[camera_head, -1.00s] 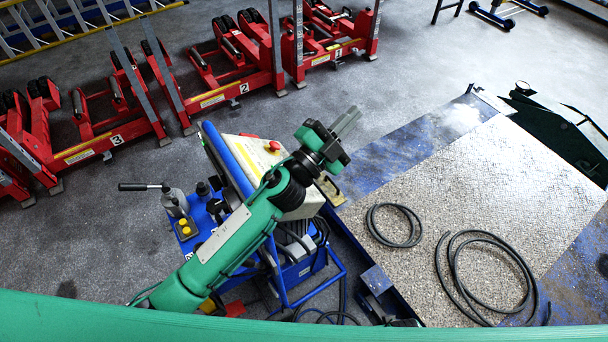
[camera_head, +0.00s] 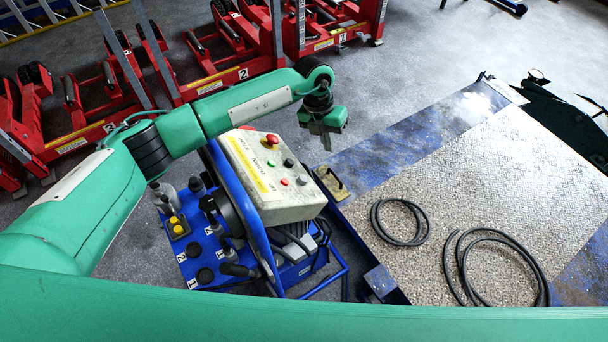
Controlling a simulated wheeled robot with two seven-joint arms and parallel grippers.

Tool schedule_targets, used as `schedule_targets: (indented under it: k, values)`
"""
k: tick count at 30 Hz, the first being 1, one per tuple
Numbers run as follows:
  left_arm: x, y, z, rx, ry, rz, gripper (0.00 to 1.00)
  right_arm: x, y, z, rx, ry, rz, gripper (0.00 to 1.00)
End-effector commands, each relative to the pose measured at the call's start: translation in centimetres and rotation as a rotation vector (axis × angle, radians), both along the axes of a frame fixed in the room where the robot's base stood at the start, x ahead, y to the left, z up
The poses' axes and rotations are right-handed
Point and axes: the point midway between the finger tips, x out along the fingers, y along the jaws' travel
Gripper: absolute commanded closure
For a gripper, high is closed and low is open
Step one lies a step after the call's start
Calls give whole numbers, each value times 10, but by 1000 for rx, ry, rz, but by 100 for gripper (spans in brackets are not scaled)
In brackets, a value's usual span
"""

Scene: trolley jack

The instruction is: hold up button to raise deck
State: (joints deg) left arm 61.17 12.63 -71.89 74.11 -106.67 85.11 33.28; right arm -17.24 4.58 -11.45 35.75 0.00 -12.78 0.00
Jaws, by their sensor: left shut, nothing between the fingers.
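A cream control box (camera_head: 240,160) stands tilted on a blue wheeled unit. The lettering is too small to read surely, so I cannot tell which is the up button. My left gripper (camera_head: 326,143) is shut and empty, pointing down, beyond the box's upper right side and apart from the buttons. The deck (camera_head: 480,180), a large speckled plate, lies at the right. My right gripper is out of view.
Two coils of dark hose (camera_head: 400,222) lie on the deck. The blue unit (camera_head: 210,262) carries levers and fittings below the box. Red numbered lifting stands (camera_head: 240,72) line the back. Grey floor (camera_head: 400,80) is open between them and the deck.

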Motion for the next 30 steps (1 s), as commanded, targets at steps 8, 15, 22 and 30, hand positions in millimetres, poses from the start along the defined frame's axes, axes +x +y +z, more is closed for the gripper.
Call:
schedule_targets:
  k: [8, 15, 22, 30]
  values:
    - [2, 3, 0, 16, -2, 0, 100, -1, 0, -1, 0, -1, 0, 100]
    - [-2, 7, -6, 14, 0, 0, 100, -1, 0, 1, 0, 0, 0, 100]
    - [-13, 22, -28, 14, 1, 1, 100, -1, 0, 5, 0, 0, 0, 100]
    - [-26, 39, -59, 13, 0, -1, 100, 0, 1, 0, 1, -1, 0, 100]
